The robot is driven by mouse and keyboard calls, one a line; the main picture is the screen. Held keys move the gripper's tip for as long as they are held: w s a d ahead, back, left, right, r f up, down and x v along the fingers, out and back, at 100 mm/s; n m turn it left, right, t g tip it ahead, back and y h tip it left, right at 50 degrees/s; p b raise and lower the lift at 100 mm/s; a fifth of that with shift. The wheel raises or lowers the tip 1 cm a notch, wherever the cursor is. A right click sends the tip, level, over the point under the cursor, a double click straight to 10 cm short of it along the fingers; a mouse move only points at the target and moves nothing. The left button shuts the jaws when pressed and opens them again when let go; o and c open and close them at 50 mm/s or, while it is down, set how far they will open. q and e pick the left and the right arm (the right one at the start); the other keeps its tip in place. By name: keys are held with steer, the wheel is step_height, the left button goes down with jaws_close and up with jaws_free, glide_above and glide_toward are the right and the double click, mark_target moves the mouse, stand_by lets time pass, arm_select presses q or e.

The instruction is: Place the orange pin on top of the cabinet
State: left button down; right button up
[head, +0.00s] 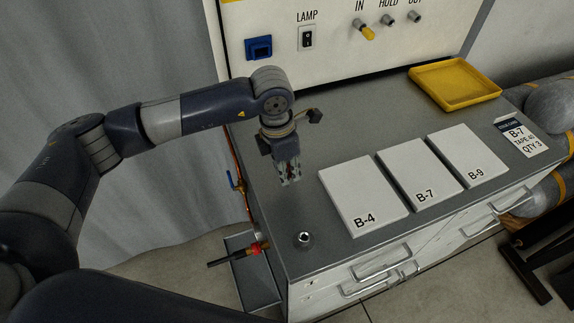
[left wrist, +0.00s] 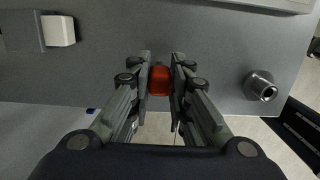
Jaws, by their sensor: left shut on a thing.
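My left gripper (head: 290,179) is over the left part of the grey cabinet top (head: 283,212), fingers pointing down. It is shut on the orange pin, which shows as a short red-orange block between the fingertips in the left wrist view (left wrist: 160,80). In the head view the fingers hide nearly all of the pin. The cabinet top lies behind the pin in the left wrist view (left wrist: 215,50). I cannot tell how large the gap between pin and surface is. My right gripper is not in view.
White plates B-4 (head: 361,195), B-7 (head: 419,172) and B-9 (head: 467,156) lie right of my gripper. A metal fitting (head: 304,239) stands near the front left corner. A yellow tray (head: 455,84) is at the back right. A control panel (head: 335,25) rises behind.

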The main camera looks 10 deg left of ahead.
arm_select(q)
steer(key=shift+f, duration=0.2)
steer(key=c, duration=1.5)
jaws_free()
steer(key=shift+r, duration=0.1)
steer(key=shift+r, duration=0.5)
steer(key=shift+s+a+r+b, duration=0.2)
steer(key=shift+r+b, duration=0.35)
steer(key=shift+r, duration=1.3)
steer(key=shift+s+a+r+b, duration=0.15)
steer(key=shift+r+b, duration=0.4)
steer(key=shift+r, duration=1.35)
steer(key=shift+s+a+r+b, duration=0.1)
steer(key=shift+a+r+b, duration=0.3)
steer(key=shift+r, duration=1.45)
steer(key=shift+d, duration=0.15)
